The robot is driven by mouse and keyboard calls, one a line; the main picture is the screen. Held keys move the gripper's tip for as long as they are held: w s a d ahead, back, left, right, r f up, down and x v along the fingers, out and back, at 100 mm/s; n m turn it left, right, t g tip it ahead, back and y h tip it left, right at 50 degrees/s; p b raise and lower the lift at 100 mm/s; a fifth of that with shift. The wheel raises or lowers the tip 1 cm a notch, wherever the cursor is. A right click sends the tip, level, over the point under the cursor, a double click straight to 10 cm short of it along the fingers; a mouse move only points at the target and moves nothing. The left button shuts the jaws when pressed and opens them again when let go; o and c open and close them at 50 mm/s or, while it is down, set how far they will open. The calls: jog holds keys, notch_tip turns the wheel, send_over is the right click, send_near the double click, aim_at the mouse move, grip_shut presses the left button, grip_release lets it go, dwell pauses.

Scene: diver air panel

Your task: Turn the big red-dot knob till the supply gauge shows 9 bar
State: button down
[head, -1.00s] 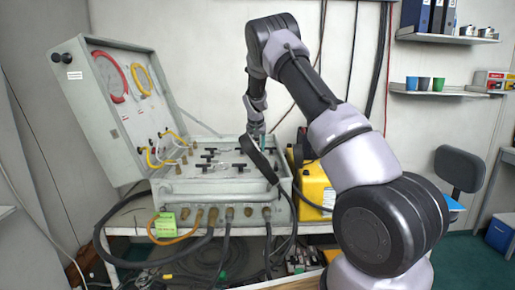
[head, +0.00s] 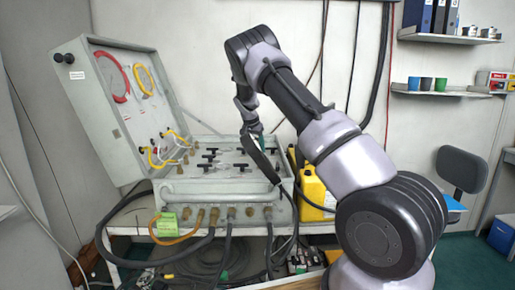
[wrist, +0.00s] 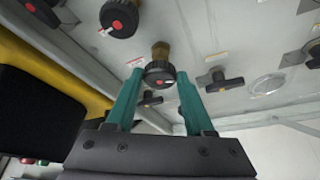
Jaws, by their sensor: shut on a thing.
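The grey air panel case (head: 172,190) stands open on a bench in the head view, its top face carrying several black handles. Two other black red-dot knobs, one (wrist: 120,16) at the top and one (wrist: 42,10) at the top left, stand clear of the fingers. My gripper (head: 257,130) is over the panel's back right in the head view. No supply gauge reading can be made out.
Black T-handles (wrist: 220,81) and a round glassy disc (wrist: 267,86) lie right of the fingers. A yellow case (head: 314,190) stands close right of the panel. The raised lid (head: 100,115) is at left. Hoses (head: 130,262) hang in front.

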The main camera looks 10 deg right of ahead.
jog(key=shift+c, duration=1.4)
grip_release()
jog(key=v, duration=1)
jog(key=shift+r, duration=0.4)
jog(key=shift+s, duration=0.1)
